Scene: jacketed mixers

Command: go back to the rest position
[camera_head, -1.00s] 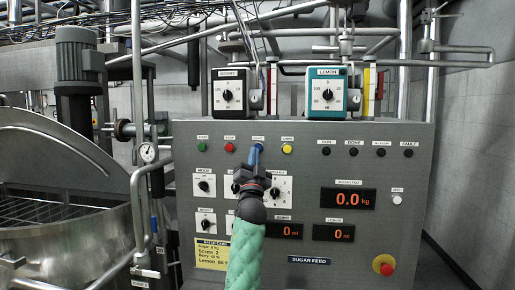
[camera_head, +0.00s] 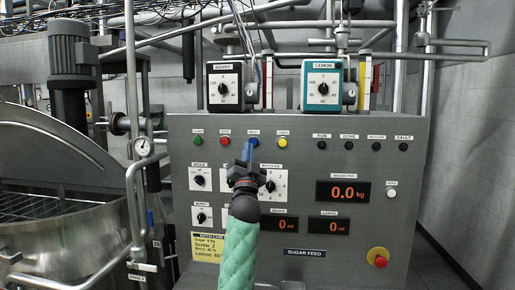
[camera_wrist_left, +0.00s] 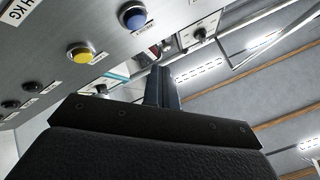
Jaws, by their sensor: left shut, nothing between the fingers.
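My left gripper (camera_head: 247,152) is shut and empty, its blue fingertips pointing up in front of the panel's upper row of buttons. In the head view the tips are just below the blue button (camera_head: 253,142); I cannot tell how wide the gap is. In the left wrist view the closed fingers (camera_wrist_left: 161,88) stand upright, and the blue button (camera_wrist_left: 132,15) and yellow button (camera_wrist_left: 80,54) show clear of them. My green-sleeved left arm comes up from the bottom and hides part of the panel's lower middle. My right gripper is not in view.
The grey control panel (camera_head: 300,190) fills the middle, with knobs, displays and a red stop button (camera_head: 378,257). Berry (camera_head: 226,87) and lemon (camera_head: 322,85) dial boxes stand on top. A steel mixer (camera_head: 60,240) and pipes are at left.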

